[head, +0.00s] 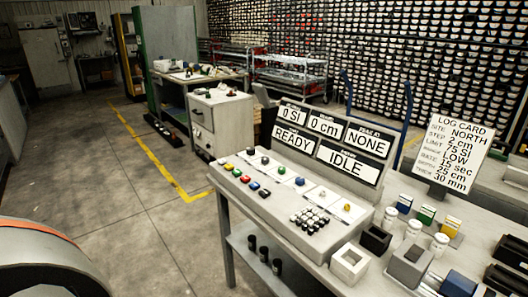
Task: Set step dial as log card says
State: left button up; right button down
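The log card (453,152) stands upright at the right of the bench, and its STEP line reads 2 cm. The grey control console (228,180) sits on the bench left of the card. A row of small knobs (299,181) on light plates runs across its sloping top. Their labels and pointer positions are too small to read, so I cannot tell which is the step dial. Display panels behind the knobs read 0 SI, 0 cm (323,127), NONE, READY and IDLE. Neither of my grippers is in view.
Coloured buttons (254,186) and a keypad (309,218) lie in front of the knobs. Open-topped boxes (350,263), white-lidded jars (439,244) and coloured blocks (426,214) crowd the bench right of the console. The floor (110,190) left of the bench is clear.

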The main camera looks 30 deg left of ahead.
aim_at(264, 160)
jog(key=i+j+z, duration=0.2)
jog(key=j, duration=0.8)
jog(key=j+z, duration=0.2)
jog(key=j, duration=0.75)
